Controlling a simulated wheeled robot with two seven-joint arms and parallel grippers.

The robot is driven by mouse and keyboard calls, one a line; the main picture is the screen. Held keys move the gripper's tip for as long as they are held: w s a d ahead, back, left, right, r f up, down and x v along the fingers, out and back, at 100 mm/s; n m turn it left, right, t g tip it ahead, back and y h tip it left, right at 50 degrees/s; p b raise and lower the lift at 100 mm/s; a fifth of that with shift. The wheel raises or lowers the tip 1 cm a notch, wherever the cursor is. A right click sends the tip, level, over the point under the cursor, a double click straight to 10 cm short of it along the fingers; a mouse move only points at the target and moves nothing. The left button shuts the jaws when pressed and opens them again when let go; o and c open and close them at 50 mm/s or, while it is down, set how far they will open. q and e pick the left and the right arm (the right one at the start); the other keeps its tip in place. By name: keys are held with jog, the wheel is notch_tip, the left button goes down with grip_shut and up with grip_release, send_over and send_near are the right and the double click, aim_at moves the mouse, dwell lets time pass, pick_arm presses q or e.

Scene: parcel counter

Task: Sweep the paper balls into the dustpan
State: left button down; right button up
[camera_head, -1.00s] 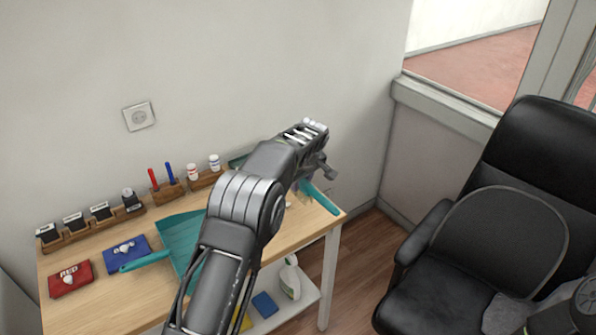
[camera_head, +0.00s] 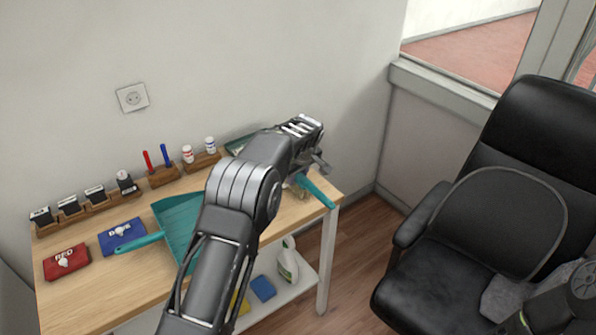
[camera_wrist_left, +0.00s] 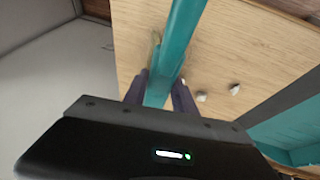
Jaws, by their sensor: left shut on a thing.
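My left gripper (camera_head: 316,164) is shut on the teal brush handle (camera_head: 317,191) at the right end of the table. In the left wrist view the handle (camera_wrist_left: 182,45) runs between the two fingers (camera_wrist_left: 160,98). The bristles are mostly hidden behind my arm in the head view. The teal dustpan (camera_head: 178,222) lies on the table left of my forearm, its handle pointing left; part of it also shows in the wrist view (camera_wrist_left: 297,130). Small white paper balls (camera_wrist_left: 234,89) (camera_wrist_left: 202,96) lie on the wood between brush and dustpan, one partly behind a finger.
Stamps (camera_head: 95,195), pens (camera_head: 165,155) and small bottles (camera_head: 210,146) line the back edge. A black chair (camera_head: 490,215) stands to the right.

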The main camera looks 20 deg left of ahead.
pick_arm(q)
jog(key=s+a, duration=0.4)
jog(key=s, duration=0.1)
jog(key=s+a+b, duration=0.1)
jog(key=s+a, duration=0.1)
jog(key=s, duration=0.1)
jog(key=shift+s+r, duration=0.15)
jog(key=shift+s, duration=0.05)
jog(key=s+a+p, duration=0.1)
jog(key=s+a, duration=0.1)
jog(key=s, duration=0.1)
jog(key=s+a, duration=0.3)
jog(key=s, duration=0.1)
jog(key=s+a+r+p, duration=0.1)
jog(key=s+a, duration=0.2)
jog(key=s, duration=0.1)
jog(key=shift+p, duration=0.3)
jog(key=s+a, duration=0.2)
jog(key=shift+s, duration=0.4)
jog(key=shift+w+d+r+p, duration=0.25)
jog(key=shift+r+p, duration=0.3)
jog(key=shift+r, duration=0.4)
jog(key=shift+w+d+r+p, duration=0.15)
jog(key=shift+w+r+p, duration=0.15)
jog(key=shift+r+p, duration=0.45)
jog(key=shift+w+d+r+p, duration=0.25)
jog(key=shift+r+p, duration=0.1)
jog(key=shift+r, duration=0.75)
